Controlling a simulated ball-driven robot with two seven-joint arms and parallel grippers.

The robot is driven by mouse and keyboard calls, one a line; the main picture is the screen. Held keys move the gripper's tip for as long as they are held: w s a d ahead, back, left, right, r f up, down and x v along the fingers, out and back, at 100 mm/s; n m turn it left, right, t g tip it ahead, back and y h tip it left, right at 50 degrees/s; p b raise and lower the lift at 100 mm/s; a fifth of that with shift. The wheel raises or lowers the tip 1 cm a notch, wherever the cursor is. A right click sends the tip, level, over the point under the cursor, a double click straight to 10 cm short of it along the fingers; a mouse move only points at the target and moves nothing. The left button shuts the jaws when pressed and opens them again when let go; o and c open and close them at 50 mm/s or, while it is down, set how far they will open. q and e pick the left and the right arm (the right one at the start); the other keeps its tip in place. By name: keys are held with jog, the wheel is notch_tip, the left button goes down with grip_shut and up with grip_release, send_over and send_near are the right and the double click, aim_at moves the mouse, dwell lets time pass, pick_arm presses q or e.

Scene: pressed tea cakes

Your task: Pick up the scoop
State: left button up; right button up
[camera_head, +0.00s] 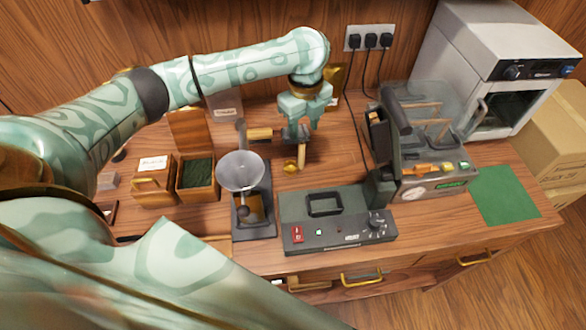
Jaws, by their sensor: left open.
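The scoop (291,166) has a small brass bowl and a light handle that rises beside it. It is on the wooden counter, behind the dark control unit. My left gripper (300,137) points down at the scoop from above, with its fingertips close to the top of the handle. Its jaws are open. I cannot tell whether a finger touches the handle. My right gripper is not in view.
A glass funnel on a dark stand (242,172) is left of the scoop. A control unit (338,219) is in front, and a dark press machine (425,150) is right. Wooden boxes (154,181) are at left. A green mat (503,194) lies at right.

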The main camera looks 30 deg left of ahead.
aim_at(303, 142)
pick_arm(q)
jog(key=f+b, duration=0.1)
jog(key=f, duration=0.3)
jog(key=shift+w+f, duration=0.2)
jog(key=shift+s+f, duration=0.2)
jog(key=shift+f, duration=0.3)
notch_tip(303, 142, down, 4)
jog(key=shift+s+a+f+b, duration=0.1)
jog(key=shift+a+b, duration=0.05)
jog(key=shift+b, duration=0.95)
jog(key=shift+f, duration=0.1)
grip_shut()
